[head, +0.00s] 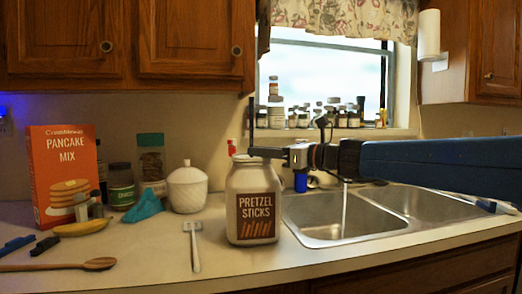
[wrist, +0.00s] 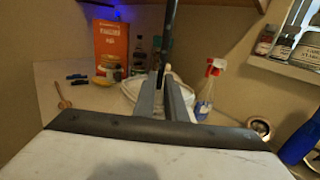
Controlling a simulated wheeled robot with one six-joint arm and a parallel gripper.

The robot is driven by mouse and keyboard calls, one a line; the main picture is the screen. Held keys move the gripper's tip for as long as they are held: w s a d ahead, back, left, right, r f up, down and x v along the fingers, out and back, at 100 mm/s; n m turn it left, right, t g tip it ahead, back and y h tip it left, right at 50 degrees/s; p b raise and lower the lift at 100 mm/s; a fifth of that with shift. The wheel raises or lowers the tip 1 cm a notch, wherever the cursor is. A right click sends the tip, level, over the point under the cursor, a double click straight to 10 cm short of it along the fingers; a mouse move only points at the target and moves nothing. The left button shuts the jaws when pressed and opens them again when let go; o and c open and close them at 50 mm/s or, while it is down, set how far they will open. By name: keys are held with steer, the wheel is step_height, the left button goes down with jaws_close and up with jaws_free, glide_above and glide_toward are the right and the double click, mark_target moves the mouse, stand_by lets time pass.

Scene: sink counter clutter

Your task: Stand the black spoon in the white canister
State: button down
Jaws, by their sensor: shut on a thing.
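The black spoon (head: 251,114) is upright in my gripper (head: 256,152), its dark thin length rising above the jaws. It also shows in the wrist view (wrist: 168,42), between the two grey fingers (wrist: 161,84). My gripper is shut on it. The white canister (head: 238,187), with a brown PRETZEL STICKS label, stands upright on the counter right below my gripper. A pale round shape (wrist: 130,87) shows behind the fingers in the wrist view. The spoon's lower end is hidden, so I cannot tell whether it is inside the canister's mouth.
A white lidded pot (head: 187,190) and a teal cloth (head: 143,207) are left of the canister. The pancake mix box (head: 64,172) is farther left. The sink (head: 335,218) with running water is at right.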

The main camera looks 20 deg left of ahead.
steer(key=shift+f, duration=0.1)
steer(key=c, duration=1.7)
jaws_free()
steer(key=v, duration=1.7)
steer(key=shift+s+d, duration=0.1)
steer(key=shift+d, duration=0.1)
steer(key=s+d+f+n+h, duration=0.6)
steer(key=d+f, duration=0.5)
steer(key=f, duration=0.2)
steer(key=s+d+f+n+h, duration=0.5)
steer(key=s+d+f+n, duration=0.2)
steer(key=s+d+f, duration=0.3)
steer(key=s+d+f+n+h, duration=0.6)
steer(key=s+d+f, duration=0.3)
steer(key=d+f, duration=0.5)
steer(key=shift+d+f+n+t+h, duration=0.1)
steer(key=shift+f+n+t+h, duration=0.1)
steer(key=shift+f+n, duration=0.4)
steer(key=shift+d+f+n+t+h, duration=0.1)
steer(key=shift+f+n+t, duration=0.1)
steer(key=shift+f, duration=0.7)
